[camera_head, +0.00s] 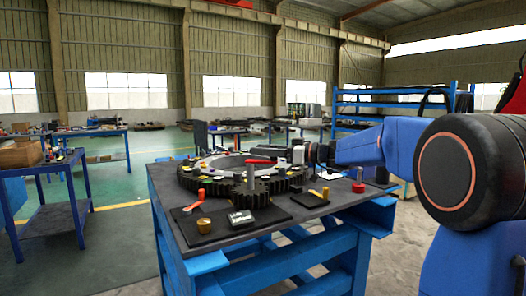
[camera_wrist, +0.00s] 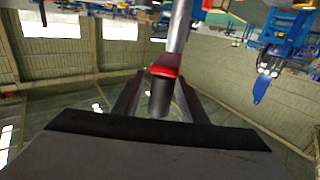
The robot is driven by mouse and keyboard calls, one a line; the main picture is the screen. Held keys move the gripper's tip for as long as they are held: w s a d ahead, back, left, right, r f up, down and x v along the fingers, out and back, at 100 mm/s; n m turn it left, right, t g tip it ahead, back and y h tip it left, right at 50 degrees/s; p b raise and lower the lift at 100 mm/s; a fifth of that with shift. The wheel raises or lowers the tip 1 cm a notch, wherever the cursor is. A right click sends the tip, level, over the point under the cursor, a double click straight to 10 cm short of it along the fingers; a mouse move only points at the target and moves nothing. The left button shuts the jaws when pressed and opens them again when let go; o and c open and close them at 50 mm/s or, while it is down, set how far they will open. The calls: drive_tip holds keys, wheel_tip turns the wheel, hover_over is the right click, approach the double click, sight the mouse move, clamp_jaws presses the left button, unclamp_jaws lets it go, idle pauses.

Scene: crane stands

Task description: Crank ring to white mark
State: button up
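A large dark toothed ring (camera_head: 190,180) lies flat on the table, meshed with a smaller dark gear (camera_head: 262,192) at its front. A grey shaft (camera_head: 250,174) rises from the small gear to a red crank arm (camera_head: 259,161). My gripper (camera_head: 308,152) is at the table's right side, right of the crank. In the wrist view, my gripper (camera_wrist: 158,98) is open, its fingers either side of a black crank grip (camera_wrist: 160,98) below the red part (camera_wrist: 166,70). Gaps show beside the grip.
Blue shelving (camera_head: 395,103) stands behind.

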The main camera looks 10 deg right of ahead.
clamp_jaws()
drive_tip(key=shift+w+g, duration=0.15)
drive_tip(key=shift+g, duration=0.15)
